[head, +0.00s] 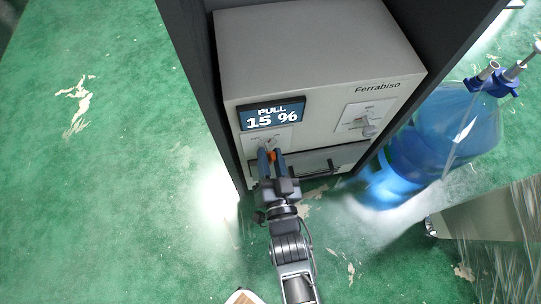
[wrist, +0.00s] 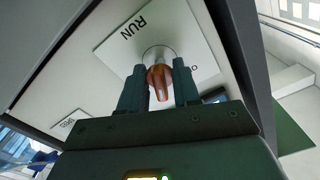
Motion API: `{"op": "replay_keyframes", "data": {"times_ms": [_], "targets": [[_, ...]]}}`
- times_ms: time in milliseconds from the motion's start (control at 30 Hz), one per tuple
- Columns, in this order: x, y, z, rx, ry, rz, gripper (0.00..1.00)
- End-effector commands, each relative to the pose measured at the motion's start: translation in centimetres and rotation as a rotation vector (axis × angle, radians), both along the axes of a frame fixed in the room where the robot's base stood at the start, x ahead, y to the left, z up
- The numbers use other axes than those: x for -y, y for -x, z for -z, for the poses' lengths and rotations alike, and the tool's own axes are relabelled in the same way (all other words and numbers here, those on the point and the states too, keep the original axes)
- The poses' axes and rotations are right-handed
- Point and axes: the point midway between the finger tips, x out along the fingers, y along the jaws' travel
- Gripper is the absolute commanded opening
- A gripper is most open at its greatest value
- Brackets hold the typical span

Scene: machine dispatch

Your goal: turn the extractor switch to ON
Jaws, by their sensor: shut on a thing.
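The grey machine (head: 318,45) marked "Ferrabiso" has a display (head: 272,115) reading "PULL 15 %". Below the display is a white plate with a small orange-brown switch knob (wrist: 159,82). In the wrist view this plate (wrist: 185,32) carries the word "RUN" and, near the right finger, a mark like "O". My gripper (head: 270,156) is at this knob in the head view. In the wrist view its two dark fingers (wrist: 158,84) are shut on the knob, one on each side. The knob's tip points towards my palm; its exact turn setting is hard to tell.
A second plate with a grey handle (head: 368,125) is at the right of the machine's front. A dark bar handle (head: 318,170) is low on the front. Dark panels flank the machine. A large blue bottle (head: 440,135) stands to the right. Green floor is clear on the left.

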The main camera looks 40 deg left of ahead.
Motion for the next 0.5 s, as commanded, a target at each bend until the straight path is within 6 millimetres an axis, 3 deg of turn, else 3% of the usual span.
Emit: {"op": "replay_keyframes", "data": {"times_ms": [500], "targets": [[0.04,0.05,0.05,-0.145,-0.123,0.0,0.01]]}}
